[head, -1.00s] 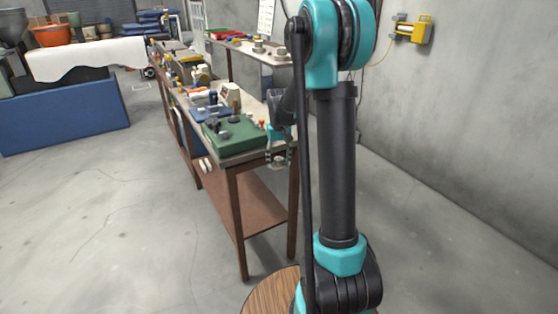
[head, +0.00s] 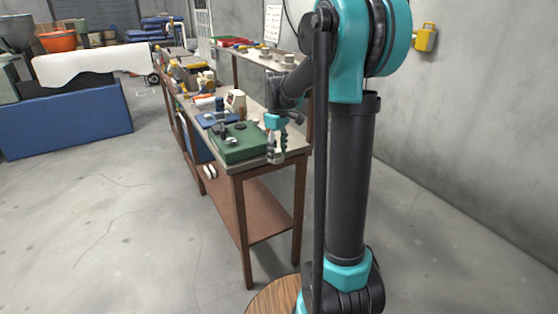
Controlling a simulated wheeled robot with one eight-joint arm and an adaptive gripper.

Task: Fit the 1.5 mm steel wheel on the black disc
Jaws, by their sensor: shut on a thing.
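My gripper (head: 276,156) points down at the near end of the workbench, just right of the green box. It is shut on a small grey piece that seems to be the steel wheel; it is too small here to see its size or marking. The green box (head: 237,151) lies on the bench top with small dark parts on it. One of these, a dark round part (head: 240,126), may be the black disc, but I cannot be sure. The gripper is to the right of these parts. I cannot tell its height above the bench.
The wooden workbench (head: 240,172) runs away to the back left, crowded with tools. A raised shelf (head: 262,60) with grey spools stands behind it. A cream device (head: 236,101) stands beyond the green box. The floor (head: 130,215) left of the bench is clear.

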